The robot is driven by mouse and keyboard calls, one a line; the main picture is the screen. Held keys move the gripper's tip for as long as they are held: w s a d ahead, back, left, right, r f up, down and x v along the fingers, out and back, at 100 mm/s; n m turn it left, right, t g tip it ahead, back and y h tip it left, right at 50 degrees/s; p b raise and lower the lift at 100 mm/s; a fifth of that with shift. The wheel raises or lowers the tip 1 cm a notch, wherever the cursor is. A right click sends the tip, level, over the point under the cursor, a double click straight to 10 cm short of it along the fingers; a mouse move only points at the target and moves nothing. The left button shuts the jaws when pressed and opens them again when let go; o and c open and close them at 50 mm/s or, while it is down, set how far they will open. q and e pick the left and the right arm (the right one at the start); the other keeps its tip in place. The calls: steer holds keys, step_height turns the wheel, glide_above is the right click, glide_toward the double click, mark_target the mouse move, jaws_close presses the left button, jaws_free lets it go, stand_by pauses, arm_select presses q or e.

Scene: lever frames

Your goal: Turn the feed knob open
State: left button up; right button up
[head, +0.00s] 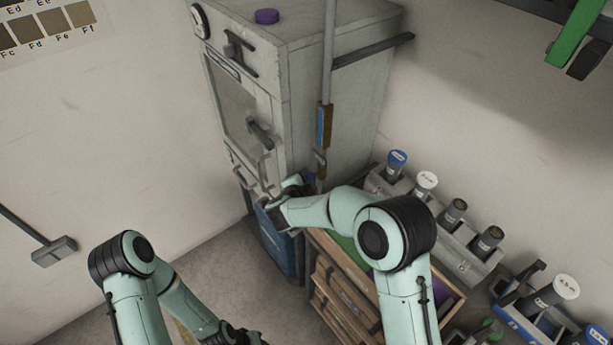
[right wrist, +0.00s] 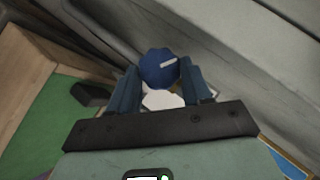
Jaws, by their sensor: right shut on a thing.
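The feed knob (right wrist: 160,68) is a round blue knob with a white pointer line, centred in the right wrist view. My right gripper (right wrist: 161,88) is shut on it, with one dark blue finger on each side. In the head view my right gripper (head: 284,199) is at the lower front of the grey cabinet (head: 331,95), beside its right front edge. The knob is mostly hidden there by the gripper. The white pointer line slants slightly up to the right in the wrist view. My left gripper (head: 243,337) is low at the bottom edge, dark and partly cut off.
The cabinet has a windowed door with handles (head: 264,165). A vertical pipe (head: 326,60) runs along its side. Below are a blue bin (head: 276,240) and a wooden drawer unit (head: 340,290). Several capped canisters (head: 425,181) stand to the right. Floor at lower left is clear.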

steer(key=shift+w+r, duration=0.1)
stand_by(0.4)
steer(key=o, duration=1.1)
steer(key=shift+c, duration=0.2)
